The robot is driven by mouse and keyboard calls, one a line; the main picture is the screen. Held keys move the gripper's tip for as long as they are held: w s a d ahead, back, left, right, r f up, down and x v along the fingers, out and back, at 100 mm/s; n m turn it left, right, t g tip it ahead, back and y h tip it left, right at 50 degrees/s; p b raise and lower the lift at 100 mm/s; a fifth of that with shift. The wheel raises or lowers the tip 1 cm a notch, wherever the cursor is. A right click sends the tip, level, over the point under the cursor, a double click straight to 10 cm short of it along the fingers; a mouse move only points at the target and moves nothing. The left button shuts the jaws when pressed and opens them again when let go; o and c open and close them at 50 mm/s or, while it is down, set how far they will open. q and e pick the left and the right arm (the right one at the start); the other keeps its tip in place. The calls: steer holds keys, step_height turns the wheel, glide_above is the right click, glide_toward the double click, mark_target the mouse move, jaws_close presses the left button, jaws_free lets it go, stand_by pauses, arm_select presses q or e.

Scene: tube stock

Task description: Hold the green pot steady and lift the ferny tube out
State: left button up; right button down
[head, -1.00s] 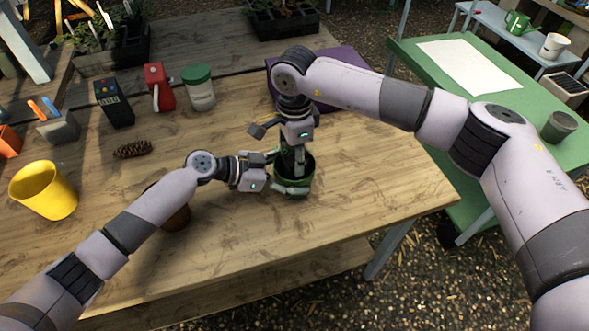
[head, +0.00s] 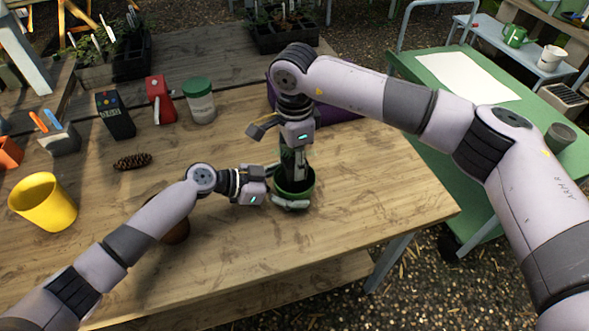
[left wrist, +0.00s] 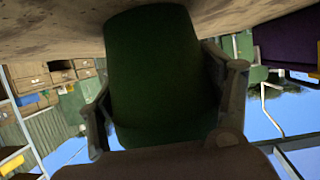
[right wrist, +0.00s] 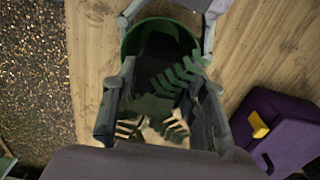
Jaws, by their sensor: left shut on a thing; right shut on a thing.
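The green pot (head: 306,192) stands upright near the table's right front; it fills the middle of the left wrist view (left wrist: 155,75). My left gripper (head: 285,196) is shut on it from the left, one finger on either side. My right gripper (head: 294,160) points down over the pot's mouth. It is shut on the ferny tube, whose green leaf pattern (right wrist: 170,85) shows between the fingers in the right wrist view. The pot's rim and dark inside (right wrist: 155,28) show beyond the tube. I cannot tell whether the tube's lower end is clear of the rim.
A purple box (head: 340,111) is behind my right arm. A brown round thing (head: 177,232) is partly hidden by my left arm. A pine cone (head: 132,161) and a yellow cup (head: 42,202) stand to the left. The table's right front is clear.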

step_height(320, 180, up, 7)
steer(key=shift+r, duration=0.1)
arm_select(q)
steer(key=o, duration=1.2)
steer(key=shift+a, duration=0.1)
